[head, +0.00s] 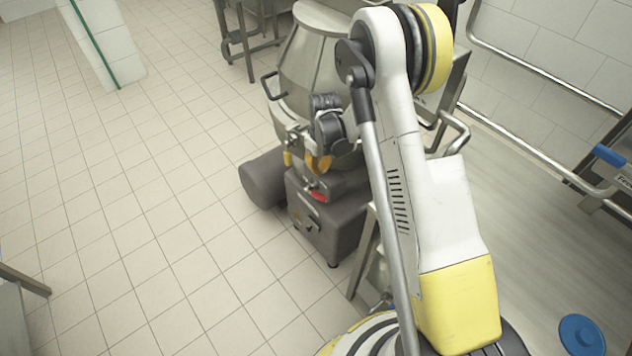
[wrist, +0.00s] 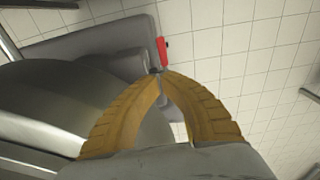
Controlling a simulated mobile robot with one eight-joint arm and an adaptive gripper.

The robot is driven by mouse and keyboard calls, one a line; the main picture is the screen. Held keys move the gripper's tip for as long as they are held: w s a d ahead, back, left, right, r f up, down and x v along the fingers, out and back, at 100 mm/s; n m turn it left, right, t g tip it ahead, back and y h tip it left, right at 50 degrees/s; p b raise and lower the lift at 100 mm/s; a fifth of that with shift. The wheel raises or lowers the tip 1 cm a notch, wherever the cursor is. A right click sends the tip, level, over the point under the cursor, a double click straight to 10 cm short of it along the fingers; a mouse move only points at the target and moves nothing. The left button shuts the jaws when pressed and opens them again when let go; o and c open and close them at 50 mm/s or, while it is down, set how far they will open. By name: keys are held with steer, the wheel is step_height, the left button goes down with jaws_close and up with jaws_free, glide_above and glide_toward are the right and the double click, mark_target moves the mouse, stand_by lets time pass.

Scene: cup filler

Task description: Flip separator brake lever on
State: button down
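The separator is a large metal drum (head: 308,58) above a dark grey base (head: 325,235). Its brake lever has a red handle (head: 318,196) by the base, also seen in the wrist view (wrist: 162,50). My gripper (head: 319,166) has yellow fingers and is close above the red handle in the head view. In the wrist view my gripper (wrist: 160,75) has its fingertips together, with the red handle just past them. A small dark part shows at the tips. I cannot tell whether the tips touch the lever. My arm hides part of the separator.
A dark grey cylinder (head: 265,178) sticks out left of the base. A bent metal handle (head: 272,84) is on the drum's left side. Metal counters and rails (head: 540,72) stand at the right. The tiled floor (head: 120,210) at the left is clear.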

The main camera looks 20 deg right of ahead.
mark_target(315, 193)
step_height(315, 193, down, 10)
steer(key=b, duration=0.4)
steer(key=shift+w, duration=0.35)
steer(key=shift+f, duration=0.1)
